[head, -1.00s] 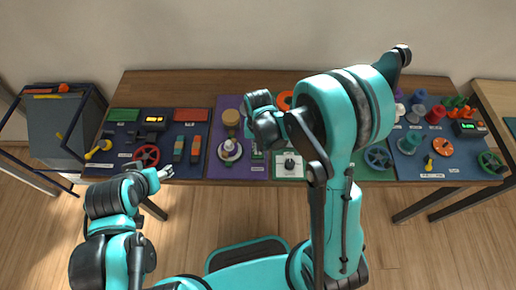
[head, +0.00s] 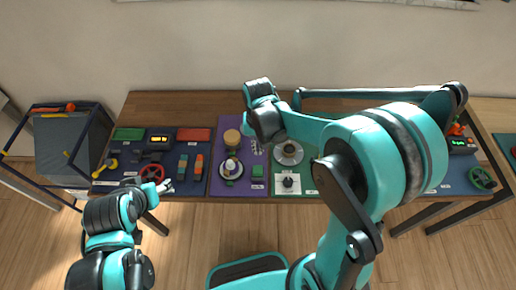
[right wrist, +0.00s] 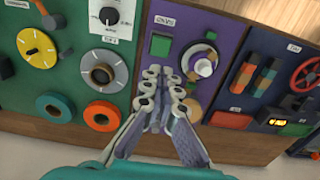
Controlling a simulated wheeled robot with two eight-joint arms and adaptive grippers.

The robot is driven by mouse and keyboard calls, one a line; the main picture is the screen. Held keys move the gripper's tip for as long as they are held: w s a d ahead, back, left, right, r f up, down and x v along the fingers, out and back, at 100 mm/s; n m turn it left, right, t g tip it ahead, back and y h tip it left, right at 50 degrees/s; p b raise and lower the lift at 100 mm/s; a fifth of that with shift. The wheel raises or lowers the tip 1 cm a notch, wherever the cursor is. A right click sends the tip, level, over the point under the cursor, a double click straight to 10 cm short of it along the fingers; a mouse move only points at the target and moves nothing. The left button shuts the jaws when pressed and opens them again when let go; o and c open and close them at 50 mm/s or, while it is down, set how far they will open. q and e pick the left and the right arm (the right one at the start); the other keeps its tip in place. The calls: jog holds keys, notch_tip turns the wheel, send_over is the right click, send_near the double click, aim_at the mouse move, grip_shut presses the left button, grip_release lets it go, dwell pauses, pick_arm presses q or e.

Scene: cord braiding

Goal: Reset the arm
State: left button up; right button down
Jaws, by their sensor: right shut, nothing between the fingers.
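My right gripper (head: 254,147) points down over the purple panel (head: 222,187) in the head view. A green square block (right wrist: 160,45) and a round knob (right wrist: 203,66) lie just beyond the fingertips. My left gripper (head: 166,187) is small in the head view, at the table's front edge by the dark blue panel. Its fingers are too small to read. No cord is visible.
The wooden table (head: 175,102) carries several control panels. A red valve wheel (head: 152,173) and a black knob on a white plate (head: 288,181) stand near its front. My right arm hides much of the right side. A grey bin (head: 62,150) stands at the left.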

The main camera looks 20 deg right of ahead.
dwell(0.4)
jog(key=s+d+r+n+t+b, duration=0.1)
jog(key=s+d+t+b, duration=0.1)
jog(key=s, duration=0.3)
jog(key=s+d+r+n+t+b, duration=0.1)
jog(key=s+d+n+t+b, duration=0.1)
jog(key=s+t+b, duration=0.3)
jog(key=shift+s+r+b, duration=0.25)
jog(key=shift+s+b, duration=0.05)
jog(key=shift+s, duration=0.35)
dwell(1.2)
